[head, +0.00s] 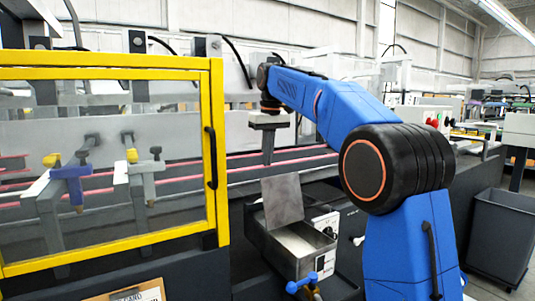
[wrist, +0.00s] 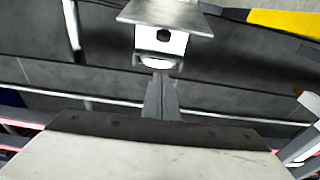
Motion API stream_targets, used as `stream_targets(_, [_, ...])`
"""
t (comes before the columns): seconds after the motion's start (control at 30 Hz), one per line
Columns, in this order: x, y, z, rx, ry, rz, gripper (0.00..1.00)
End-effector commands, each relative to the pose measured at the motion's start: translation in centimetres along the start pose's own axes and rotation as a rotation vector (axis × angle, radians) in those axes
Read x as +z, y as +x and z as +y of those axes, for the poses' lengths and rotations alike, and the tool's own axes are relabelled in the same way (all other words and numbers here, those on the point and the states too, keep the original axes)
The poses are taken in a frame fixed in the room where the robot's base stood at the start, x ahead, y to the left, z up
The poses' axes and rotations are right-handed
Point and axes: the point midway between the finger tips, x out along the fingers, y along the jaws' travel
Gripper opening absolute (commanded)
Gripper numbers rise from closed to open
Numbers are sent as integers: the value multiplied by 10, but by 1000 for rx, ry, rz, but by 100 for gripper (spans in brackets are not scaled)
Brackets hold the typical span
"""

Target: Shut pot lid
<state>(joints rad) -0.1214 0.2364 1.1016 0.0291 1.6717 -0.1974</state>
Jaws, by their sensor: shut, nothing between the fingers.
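The glue pot (head: 297,252) is a grey metal box with its top open and a pale inside showing in the head view. Its flat grey lid (head: 282,199) stands raised, tilted up at the back edge of the pot. My gripper (head: 268,162) points down above and slightly left of the lid, apart from it. The fingers are shut and empty. In the wrist view my gripper (wrist: 160,76) points toward a grey plate at the top that looks like the lid (wrist: 165,14). A white part with a dark round spot shows below that plate; I cannot tell which part of the pot it is.
A yellow-framed clear guard door (head: 215,150) stands left of the pot. Pink-red rails (head: 180,165) run behind. A blue-handled clamp (head: 305,284) is in front of the pot. A dark bin (head: 500,235) stands at the right. The air around my gripper looks clear.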

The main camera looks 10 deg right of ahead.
Motion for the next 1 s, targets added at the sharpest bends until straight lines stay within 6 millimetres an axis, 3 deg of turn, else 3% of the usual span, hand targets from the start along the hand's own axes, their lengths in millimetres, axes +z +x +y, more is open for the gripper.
stream_targets(0.37, [1,66,0,0,0,-1,0])
stream_targets(0.6, [29,53,0,0,1,1,0])
stream_targets(1.0, [38,50,0,0,0,0,0])
